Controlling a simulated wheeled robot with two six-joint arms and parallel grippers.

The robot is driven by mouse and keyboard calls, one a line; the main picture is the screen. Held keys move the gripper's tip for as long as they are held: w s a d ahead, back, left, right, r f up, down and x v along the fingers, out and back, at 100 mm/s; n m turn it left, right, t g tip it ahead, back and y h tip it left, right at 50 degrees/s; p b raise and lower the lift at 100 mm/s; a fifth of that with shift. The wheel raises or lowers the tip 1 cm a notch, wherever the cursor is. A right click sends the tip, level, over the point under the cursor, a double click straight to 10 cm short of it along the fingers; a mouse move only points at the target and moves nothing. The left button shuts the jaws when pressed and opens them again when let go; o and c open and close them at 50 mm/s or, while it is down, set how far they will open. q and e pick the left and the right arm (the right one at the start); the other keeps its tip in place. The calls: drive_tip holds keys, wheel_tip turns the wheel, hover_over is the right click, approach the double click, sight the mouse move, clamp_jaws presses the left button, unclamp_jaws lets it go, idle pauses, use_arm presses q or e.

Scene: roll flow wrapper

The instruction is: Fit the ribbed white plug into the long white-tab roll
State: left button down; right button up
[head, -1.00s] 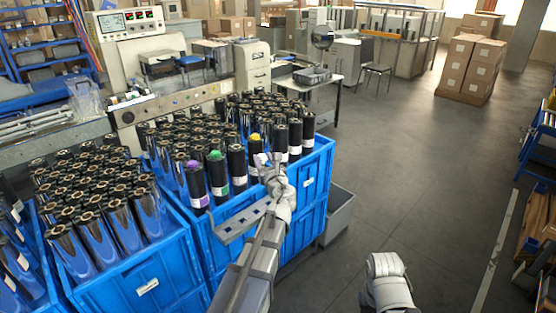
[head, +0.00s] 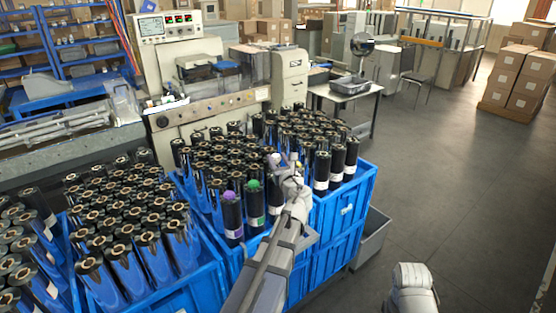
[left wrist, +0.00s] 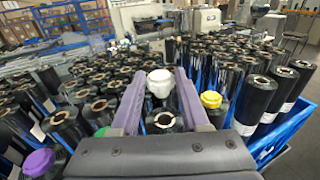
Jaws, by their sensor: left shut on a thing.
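My left gripper (left wrist: 158,95) is shut on the ribbed white plug (left wrist: 160,82), which stands up between its fingertips. Just below the plug, the open core of a dark roll (left wrist: 163,122) shows between the fingers; I cannot tell whether they touch or which tab that roll carries. In the head view the white plug (head: 275,158) shows small at the tip of my left arm, over the right blue crate (head: 340,210). Dark rolls with white tabs (head: 321,174) stand to its right. My right gripper is out of view; only part of my right arm shows.
Nearby rolls carry a purple plug (head: 229,196), a green plug (head: 253,184) and, in the wrist view, a yellow plug (left wrist: 210,99) close beside the right finger. Another blue crate (head: 150,290) full of rolls stands left. A grey bin (head: 372,235) stands right of the crates; open floor lies beyond.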

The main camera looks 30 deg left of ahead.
use_arm(q)
drive_tip(key=shift+f+b, duration=2.85)
drive_tip(key=shift+f, duration=0.05)
drive_tip(key=shift+f+b, duration=0.6)
drive_tip(key=c, duration=0.7)
unclamp_jaws()
drive_tip(key=shift+s+d, duration=0.1)
drive_tip(key=shift+p+v, duration=0.3)
drive_tip(key=shift+v, duration=5.1)
drive_tip(key=shift+r, duration=0.1)
